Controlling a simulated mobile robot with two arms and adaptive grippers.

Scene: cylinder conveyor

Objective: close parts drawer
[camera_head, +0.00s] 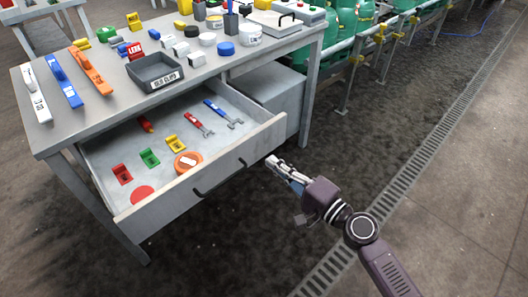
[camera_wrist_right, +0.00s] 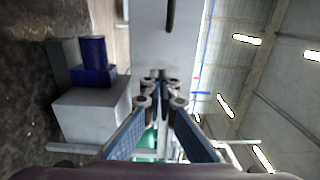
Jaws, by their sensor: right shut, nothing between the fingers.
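The grey parts drawer (camera_head: 208,186) stands pulled out from under the workbench in the head view. It holds red, green and yellow parts, an orange roll and hand tools with red and blue handles. Two dark bar handles (camera_head: 219,178) are on its front. My right gripper (camera_head: 271,161) is shut and empty, close to the right end of the drawer front; I cannot tell whether it touches. In the right wrist view the shut fingers (camera_wrist_right: 158,80) point at a pale panel (camera_wrist_right: 163,42) with a dark bar on it. My left gripper is not in view.
The workbench top (camera_head: 115,98) carries a dark tray (camera_head: 155,72), white, blue and orange strips, and several small items. A closed grey cabinet (camera_head: 278,92) sits under its right side. The floor right of the drawer is clear, with a drain grate (camera_head: 425,145).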

